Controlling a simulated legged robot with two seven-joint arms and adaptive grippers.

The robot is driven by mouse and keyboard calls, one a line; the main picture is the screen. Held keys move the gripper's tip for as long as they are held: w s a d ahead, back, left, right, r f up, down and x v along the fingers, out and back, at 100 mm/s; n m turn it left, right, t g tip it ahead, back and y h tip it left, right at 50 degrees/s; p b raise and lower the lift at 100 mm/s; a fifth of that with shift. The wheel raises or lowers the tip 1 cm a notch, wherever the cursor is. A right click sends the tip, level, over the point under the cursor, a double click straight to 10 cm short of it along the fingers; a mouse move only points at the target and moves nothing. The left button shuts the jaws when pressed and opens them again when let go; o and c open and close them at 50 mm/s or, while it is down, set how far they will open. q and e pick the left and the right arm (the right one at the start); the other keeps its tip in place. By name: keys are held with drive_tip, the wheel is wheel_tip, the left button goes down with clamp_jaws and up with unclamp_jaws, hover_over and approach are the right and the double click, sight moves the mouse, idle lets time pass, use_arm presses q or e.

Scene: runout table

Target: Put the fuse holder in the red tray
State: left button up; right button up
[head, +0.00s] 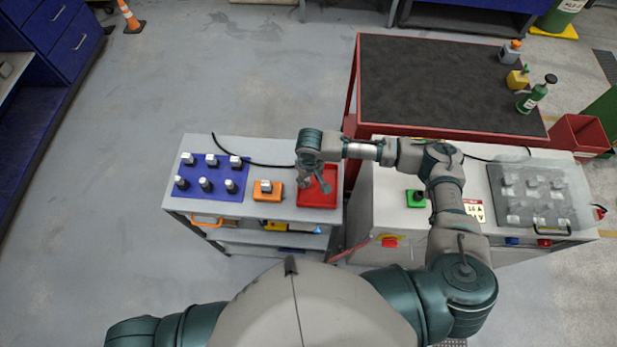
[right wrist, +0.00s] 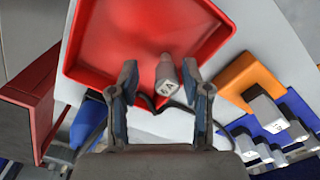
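The red tray (head: 318,201) sits at the right end of the small grey table, and its inside fills the top of the right wrist view (right wrist: 150,30). My right gripper (head: 315,187) is low over the tray, pointing down. In the right wrist view its fingers are apart, and a grey-white fuse holder (right wrist: 167,77) marked 5A shows between the fingertips. It is close to the right finger, with a gap on the left. It overlaps the tray's rim in this view; I cannot tell whether it rests on the tray. My left gripper is out of view.
A blue rack (head: 193,192) with several fuse holders and an orange block (head: 268,197) with one stand left of the tray. A grey cabinet (head: 390,220) with a green-based button is to the right. A black-topped red bench (head: 430,85) stands behind.

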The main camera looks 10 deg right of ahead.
wheel_tip(320, 180, up, 12)
idle(0.6)
drive_tip(key=shift+a, duration=0.2)
